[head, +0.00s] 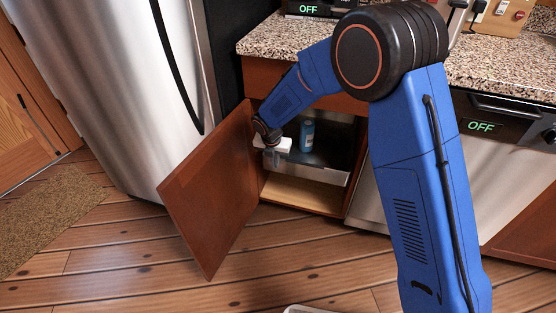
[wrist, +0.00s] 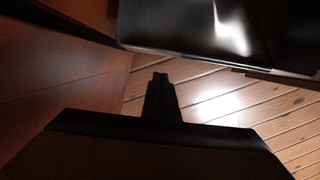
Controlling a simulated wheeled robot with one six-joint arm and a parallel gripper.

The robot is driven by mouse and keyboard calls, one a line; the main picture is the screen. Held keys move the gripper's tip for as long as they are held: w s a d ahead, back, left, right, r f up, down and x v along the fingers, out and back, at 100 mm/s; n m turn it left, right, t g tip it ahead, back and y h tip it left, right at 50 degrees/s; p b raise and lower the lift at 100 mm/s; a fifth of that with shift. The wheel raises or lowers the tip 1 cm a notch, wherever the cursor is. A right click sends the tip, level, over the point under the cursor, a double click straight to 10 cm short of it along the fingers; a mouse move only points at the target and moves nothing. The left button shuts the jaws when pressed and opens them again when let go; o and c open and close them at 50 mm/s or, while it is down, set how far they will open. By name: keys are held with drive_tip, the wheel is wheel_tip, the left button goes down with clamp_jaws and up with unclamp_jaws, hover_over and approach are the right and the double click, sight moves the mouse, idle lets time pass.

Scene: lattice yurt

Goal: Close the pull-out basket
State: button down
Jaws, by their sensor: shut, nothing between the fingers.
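The pull-out basket (head: 325,175) is a grey metal tray inside the low cabinet under the counter, with a blue bottle (head: 307,136) standing in it. How far it sticks out is hard to judge. My gripper (head: 275,159) is shut and empty, at the basket's front left, beside the open door; contact cannot be told. In the wrist view the shut fingers (wrist: 160,88) are over the wood floor, and a dark shiny surface, apparently the basket (wrist: 190,30), fills the top right. My arm hides part of the cabinet's upper front.
The brown cabinet door (head: 212,190) stands wide open left of the basket. A steel fridge (head: 120,90) is further left and a steel appliance with an OFF display (head: 481,127) is at the right. The plank floor (head: 130,250) in front is mostly clear.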

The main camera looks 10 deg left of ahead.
drive_tip(key=s+v, duration=0.1)
drive_tip(key=v, duration=0.8)
drive_tip(key=s+d+f+m+t+y, duration=0.1)
drive_tip(key=s+d+m+t+y, duration=0.15)
drive_tip(key=d+m, duration=0.75)
drive_tip(key=s+d+f+m+t+y, duration=0.1)
drive_tip(key=s+d+m+y, duration=0.15)
drive_tip(key=d+m, duration=0.65)
approach(312, 170)
wheel_tip(312, 170, down, 3)
drive_tip(key=s+a, duration=0.2)
drive_tip(key=shift+h, duration=0.3)
drive_tip(key=shift+w+a+f, duration=0.1)
drive_tip(key=shift+w+f, duration=0.05)
drive_tip(key=shift+w, duration=2)
